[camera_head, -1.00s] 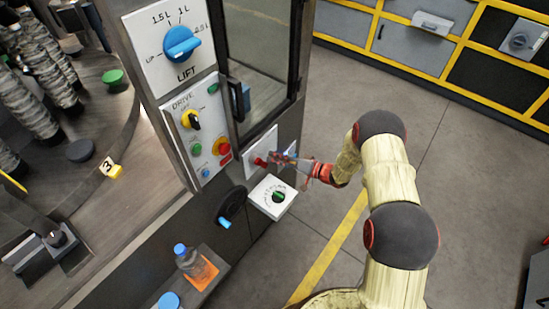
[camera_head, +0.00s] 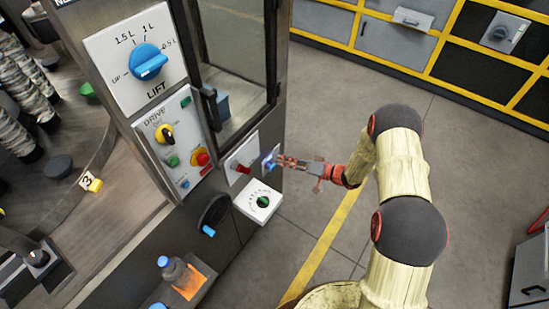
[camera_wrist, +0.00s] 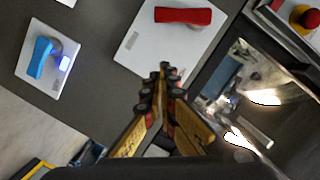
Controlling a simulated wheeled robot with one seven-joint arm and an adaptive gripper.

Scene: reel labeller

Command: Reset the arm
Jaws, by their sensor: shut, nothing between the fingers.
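My gripper (camera_head: 284,162) is shut and empty at the end of my outstretched arm, in front of the machine's side panel. In the head view its tips are close to a small plate with a blue switch (camera_head: 270,163); I cannot tell from there whether they touch. A red switch (camera_wrist: 184,16) on a white plate (camera_wrist: 145,48) is just beyond the fingertips.
The machine carries a LIFT panel with a blue knob (camera_head: 148,62), a DRIVE panel (camera_head: 172,145), a white dial box (camera_head: 257,201) and a black handwheel (camera_head: 213,212). A bottle (camera_head: 177,272) stands on a low ledge. Open floor (camera_head: 325,130) lies right of the machine.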

